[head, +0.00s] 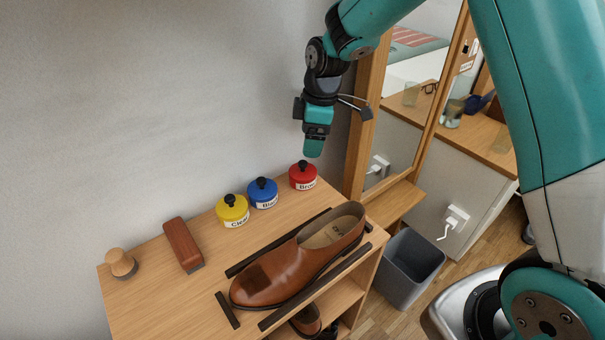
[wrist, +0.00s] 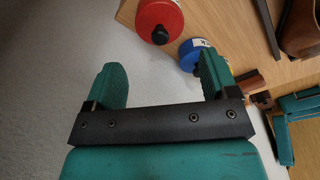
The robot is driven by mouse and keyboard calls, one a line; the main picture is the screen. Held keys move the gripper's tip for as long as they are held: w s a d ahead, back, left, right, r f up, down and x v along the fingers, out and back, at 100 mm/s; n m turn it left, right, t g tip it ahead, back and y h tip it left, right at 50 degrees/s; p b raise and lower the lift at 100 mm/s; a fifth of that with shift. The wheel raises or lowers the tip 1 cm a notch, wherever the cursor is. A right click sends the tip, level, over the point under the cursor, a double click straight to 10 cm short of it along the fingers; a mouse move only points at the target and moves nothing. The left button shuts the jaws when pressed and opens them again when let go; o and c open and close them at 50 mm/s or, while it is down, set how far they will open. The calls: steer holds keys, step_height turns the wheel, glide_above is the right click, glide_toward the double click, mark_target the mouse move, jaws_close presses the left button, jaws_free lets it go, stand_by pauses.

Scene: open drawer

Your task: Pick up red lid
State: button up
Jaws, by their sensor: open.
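The red lid (head: 303,172) with a black knob tops a small tin at the back right of the wooden shelf top in the head view. In the wrist view the red lid (wrist: 161,17) shows at the top, with its black knob toward me. My gripper (head: 313,150) hangs just above and slightly right of the lid in the head view. In the wrist view my gripper's fingers (wrist: 163,80) are spread apart with nothing between them. The lid lies beyond the fingertips, apart from them. The tin under the lid carries a partly readable label.
A blue-lidded tin (head: 262,190) and a yellow-lidded tin (head: 232,208) stand left of the red one. A brown shoe (head: 300,260) lies in front between dark strips. A brush (head: 183,245) and a wooden knob (head: 121,263) sit left. A mirror frame (head: 369,110) rises close at right.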

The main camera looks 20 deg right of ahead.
steer(key=f, duration=0.2)
steer(key=a+f+b, duration=0.1)
steer(key=f, duration=0.5)
steer(key=shift+w+a, duration=0.35)
steer(key=shift+a, duration=0.05)
steer(key=shift+r, duration=0.1)
steer(key=c, duration=0.6)
steer(key=shift+c, duration=0.2)
steer(key=shift+s+r, duration=0.2)
steer(key=shift+r, duration=0.35)
step_height(320, 180, up, 11)
steer(key=p, duration=0.2)
steer(key=s+d, duration=0.2)
steer(key=s, duration=0.7)
steer(key=s+d, duration=0.2)
steer(key=s, duration=0.7)
glide_above(303, 162)
step_height(303, 162, down, 5)
steer(key=shift+s+f, duration=0.1)
step_height(303, 162, down, 5)
steer(key=b, duration=0.4)
steer(key=shift+r, duration=0.2)
steer(key=shift+f, duration=0.9)
